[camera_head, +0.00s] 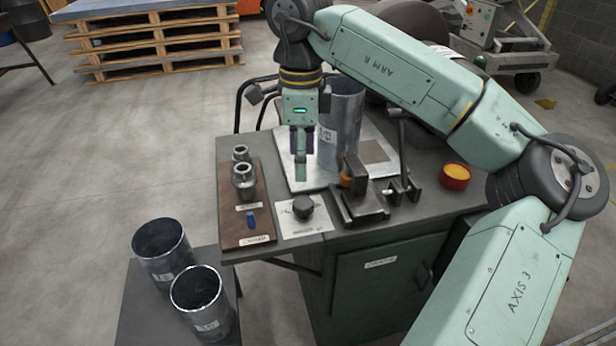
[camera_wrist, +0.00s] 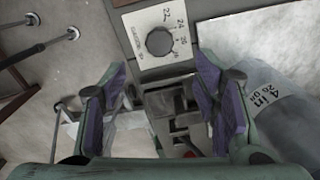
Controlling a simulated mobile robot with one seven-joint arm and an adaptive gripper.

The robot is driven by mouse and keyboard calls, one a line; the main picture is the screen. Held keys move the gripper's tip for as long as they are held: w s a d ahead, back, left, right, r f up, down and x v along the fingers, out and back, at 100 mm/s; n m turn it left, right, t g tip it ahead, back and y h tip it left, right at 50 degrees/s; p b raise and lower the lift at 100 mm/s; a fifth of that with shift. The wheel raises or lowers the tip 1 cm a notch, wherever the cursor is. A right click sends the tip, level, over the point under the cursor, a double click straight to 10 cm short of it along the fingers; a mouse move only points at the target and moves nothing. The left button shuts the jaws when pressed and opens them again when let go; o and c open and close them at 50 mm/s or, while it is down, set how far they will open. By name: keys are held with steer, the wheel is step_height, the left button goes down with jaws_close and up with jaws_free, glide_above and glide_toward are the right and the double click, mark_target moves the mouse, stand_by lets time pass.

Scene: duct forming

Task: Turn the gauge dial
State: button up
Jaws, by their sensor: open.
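The gauge dial is a dark round knob (camera_head: 303,206) on a pale plate (camera_head: 290,226) at the front edge of the grey workbench. In the wrist view the knob (camera_wrist: 159,41) sits near the top centre, with numbers such as 22, 24 and 26 printed around it. My gripper (camera_head: 302,165) hangs above the bench, behind the knob in the head view and apart from it. In the wrist view its two purple-padded fingers (camera_wrist: 162,90) stand wide apart with nothing between them. The knob lies beyond the fingertips.
A clamp-like fixture (camera_head: 360,208) stands to the right. A large duct tube (camera_head: 341,115) stands close behind my gripper. An orange-topped red tin (camera_head: 455,176) sits farther right.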

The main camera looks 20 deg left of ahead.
mark_target(303, 203)
step_height(303, 203, down, 11)
steer(key=shift+d+r+p, duration=0.1)
steer(key=shift+r+p, duration=0.05)
steer(key=shift+p, duration=0.6)
steer(key=shift+c, duration=0.5)
steer(key=c, duration=1.1)
